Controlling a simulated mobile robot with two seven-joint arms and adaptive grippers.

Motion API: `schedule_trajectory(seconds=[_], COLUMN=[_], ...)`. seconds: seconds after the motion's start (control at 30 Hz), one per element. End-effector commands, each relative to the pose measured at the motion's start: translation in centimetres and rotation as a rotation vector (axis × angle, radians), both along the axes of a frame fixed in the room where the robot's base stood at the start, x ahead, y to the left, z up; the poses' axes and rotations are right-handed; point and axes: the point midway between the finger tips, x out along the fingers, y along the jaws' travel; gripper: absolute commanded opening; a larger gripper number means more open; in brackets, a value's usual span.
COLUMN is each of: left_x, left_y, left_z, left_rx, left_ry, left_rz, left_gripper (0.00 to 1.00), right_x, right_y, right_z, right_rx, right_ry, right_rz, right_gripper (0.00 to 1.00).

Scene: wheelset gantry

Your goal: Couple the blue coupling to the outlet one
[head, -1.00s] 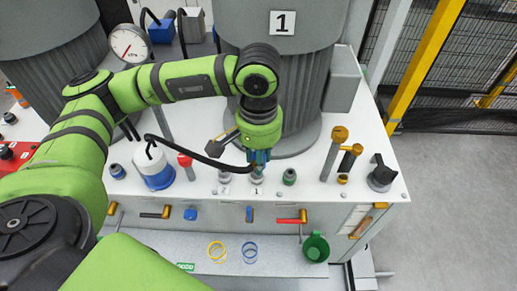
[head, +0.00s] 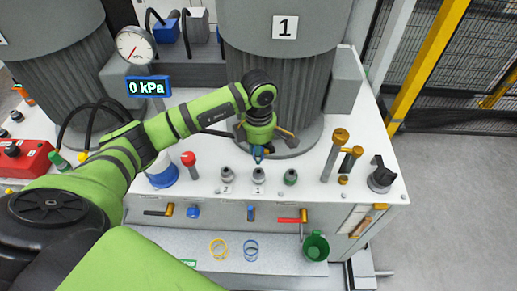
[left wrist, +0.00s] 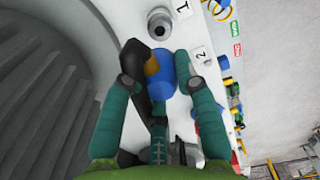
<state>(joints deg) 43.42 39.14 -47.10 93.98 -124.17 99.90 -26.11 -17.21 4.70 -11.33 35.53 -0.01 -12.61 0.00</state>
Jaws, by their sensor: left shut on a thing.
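My left gripper (head: 257,155) is shut on the blue coupling (left wrist: 160,75), which sits between its teal fingers in the left wrist view, with an orange part beside it and a black hose behind. In the head view, the gripper mostly hides the coupling. The grey outlet one fitting (head: 258,175), above the label 1, stands on the white bench just in front of the gripper. It also shows in the left wrist view (left wrist: 160,24), bare and apart from the coupling. My right gripper is not in view.
A red-knobbed post (head: 189,163) stands further left. The ribbed tank (head: 283,90) is close behind the gripper. A display (head: 148,86) reads 0 kPa.

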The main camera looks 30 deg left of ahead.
Motion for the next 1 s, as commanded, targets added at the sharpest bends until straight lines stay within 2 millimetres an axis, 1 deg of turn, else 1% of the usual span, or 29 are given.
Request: schedule_trajectory(seconds=[0.37,0.57,0.77,1.0], left_x=[0.0,0.0,0.0,0.0], left_y=[0.0,0.0,0.0,0.0], left_z=[-0.1,-0.7,-2.2,-4.5], left_rx=[-0.001,-0.002,-0.002,-0.002], left_ry=[-0.002,-0.001,0.000,0.000], left_rz=[0.016,0.015,0.014,0.015], left_gripper=[0.00,0.00,0.00,0.00], right_x=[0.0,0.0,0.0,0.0], right_y=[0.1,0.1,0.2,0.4], right_z=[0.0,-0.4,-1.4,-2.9], right_rx=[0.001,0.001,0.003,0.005], right_ry=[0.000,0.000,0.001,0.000], right_rz=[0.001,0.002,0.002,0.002], right_gripper=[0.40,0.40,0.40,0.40])
